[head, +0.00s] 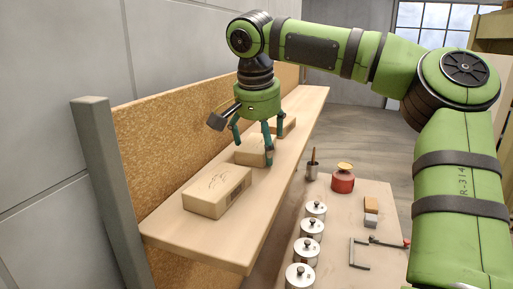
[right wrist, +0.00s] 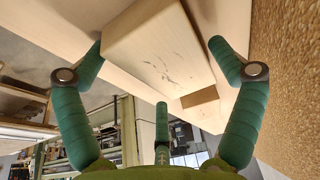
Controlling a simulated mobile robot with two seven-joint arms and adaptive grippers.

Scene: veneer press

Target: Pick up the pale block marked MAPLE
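Three pale wooden blocks stand in a row on a long wooden shelf (head: 225,226): a near block (head: 217,192), a middle block (head: 251,152) and a far block (head: 287,126). The near block has dark marks on its top and one end. I cannot read MAPLE on any of them. My right gripper (head: 252,146) points down over the middle block, its fingers spread. In the right wrist view a block (right wrist: 158,55) with faint dark marks lies between the open fingers; one fingertip appears close to its left edge. My left gripper is not in view.
A cork board (head: 165,130) backs the shelf, with a grey post (head: 110,190) at its near end. A lower table (head: 335,215) holds several lidded metal pots (head: 309,247), a red pot (head: 342,182) and a cup (head: 312,171). The shelf's near front corner is clear.

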